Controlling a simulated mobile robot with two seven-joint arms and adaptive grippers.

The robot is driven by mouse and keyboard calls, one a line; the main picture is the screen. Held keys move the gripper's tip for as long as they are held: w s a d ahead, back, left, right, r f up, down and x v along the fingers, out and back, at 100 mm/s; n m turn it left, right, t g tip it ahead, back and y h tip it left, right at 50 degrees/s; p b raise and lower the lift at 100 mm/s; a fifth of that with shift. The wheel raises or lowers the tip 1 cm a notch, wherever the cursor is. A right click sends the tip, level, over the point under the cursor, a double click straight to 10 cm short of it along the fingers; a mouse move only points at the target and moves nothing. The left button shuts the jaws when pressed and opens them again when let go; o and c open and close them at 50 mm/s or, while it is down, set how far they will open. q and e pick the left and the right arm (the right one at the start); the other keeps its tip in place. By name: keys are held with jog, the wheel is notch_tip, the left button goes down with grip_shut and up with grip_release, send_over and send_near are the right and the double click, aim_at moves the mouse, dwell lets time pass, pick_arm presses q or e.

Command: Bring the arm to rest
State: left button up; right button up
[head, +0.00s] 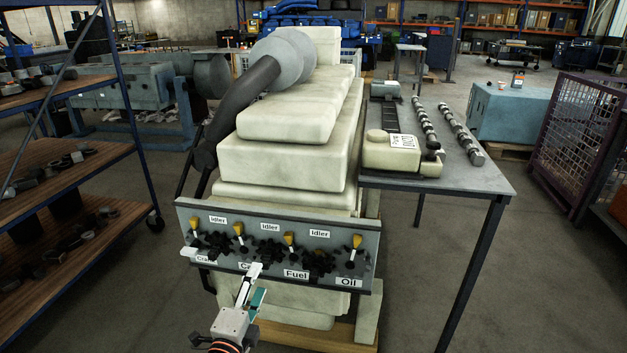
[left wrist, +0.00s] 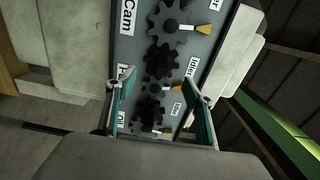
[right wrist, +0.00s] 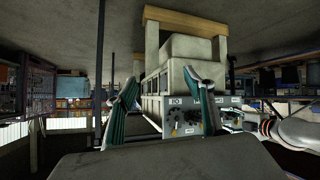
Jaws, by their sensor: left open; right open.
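My left gripper (head: 256,283) is in front of the grey gear panel (head: 190,222), near the Cam and Fuel labels. In the left wrist view the left gripper (left wrist: 161,88) has its two teal-padded fingers apart, with dark gears (left wrist: 160,62) showing beyond and between them. I see nothing held there. My right gripper is not seen in the head view. In the right wrist view the right gripper (right wrist: 160,84) is open and empty, its fingers apart, with the engine (right wrist: 180,60) and panel beyond. Part of my left arm (right wrist: 295,132) shows at the right there.
The cream engine (head: 285,165) stands behind the panel. A table (head: 475,180) at the right holds a cream jug (head: 385,153) and shafts (head: 461,133). A wooden shelf rack (head: 75,160) stands at the left. A mesh cage (head: 575,135) is far right. Floor at the front right is clear.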

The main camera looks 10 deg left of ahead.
pick_arm(q)
jog(key=s+f+n+g+p, duration=0.2)
jog(key=s+f+n+p, duration=0.1)
jog(key=s, duration=0.8)
jog(key=s+f+n+g+h+p, duration=0.1)
jog(key=s+f+n+g+p, duration=0.2)
jog(key=s+n, duration=0.3)
jog(key=s+f+n+g+p, duration=0.2)
jog(key=s+n, duration=0.3)
jog(key=s, duration=1.1)
jog(key=shift+s+d+f+g+p, duration=0.25)
jog(key=shift+d+f+g+p, duration=0.05)
jog(key=shift+f+p, duration=0.5)
pick_arm(e)
jog(key=s+r, duration=0.2)
jog(key=r, duration=0.1)
jog(key=shift+s+a+r+m+g, duration=0.1)
jog(key=shift+a+r+m+g, duration=0.05)
jog(key=shift+m+g, duration=0.2)
